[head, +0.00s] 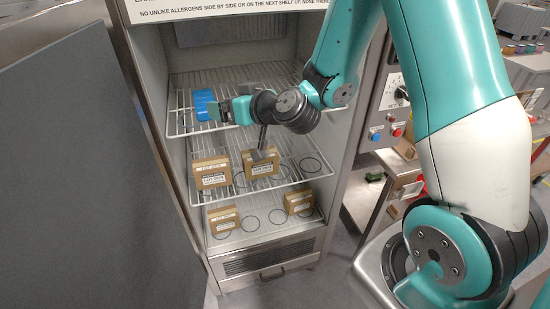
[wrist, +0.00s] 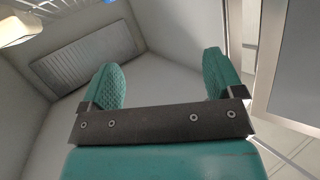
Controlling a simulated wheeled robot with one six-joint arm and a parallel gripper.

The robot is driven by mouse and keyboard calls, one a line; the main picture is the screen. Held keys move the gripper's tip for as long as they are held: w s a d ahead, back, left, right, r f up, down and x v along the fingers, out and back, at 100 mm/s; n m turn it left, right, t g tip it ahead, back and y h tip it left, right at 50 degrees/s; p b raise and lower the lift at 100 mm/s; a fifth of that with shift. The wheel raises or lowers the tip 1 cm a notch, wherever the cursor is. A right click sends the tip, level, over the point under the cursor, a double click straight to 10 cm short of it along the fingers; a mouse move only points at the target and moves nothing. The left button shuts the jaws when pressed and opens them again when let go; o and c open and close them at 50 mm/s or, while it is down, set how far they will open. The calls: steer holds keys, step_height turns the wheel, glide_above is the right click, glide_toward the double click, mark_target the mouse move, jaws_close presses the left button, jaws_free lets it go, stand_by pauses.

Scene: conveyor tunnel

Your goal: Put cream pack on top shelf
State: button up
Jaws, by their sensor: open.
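A blue pack (head: 203,104) stands on the wire top shelf (head: 270,77) of the open cabinet, toward its left side. It is the only pack I see on that shelf, and I cannot read a label on it. My gripper (head: 228,102) reaches into the cabinet at top-shelf height, just right of the blue pack. In the wrist view my gripper (wrist: 165,82) has its two teal fingers wide apart with nothing between them. My wrist hides part of the top shelf's front edge.
The middle shelf (head: 285,179) holds two brown labelled boxes, a left one (head: 210,173) and a right one (head: 262,165). The bottom level holds two more, left (head: 223,220) and right (head: 299,204). Empty rings mark free spots. The grey door (head: 85,180) stands open at left.

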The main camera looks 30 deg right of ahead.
steer(key=s+a+r+n+g+y, duration=0.4)
steer(key=s+a+g, duration=0.1)
steer(key=s+a, duration=0.35)
steer(key=s+d+r+n+g+h, duration=0.1)
steer(key=s+g+h, duration=0.3)
steer(key=s+g, duration=0.5)
steer(key=s+r, duration=0.1)
steer(key=s, duration=1)
steer(key=shift+s+d+r+h, duration=0.2)
steer(key=shift+d+r+h, duration=0.05)
steer(key=shift+h, duration=0.05)
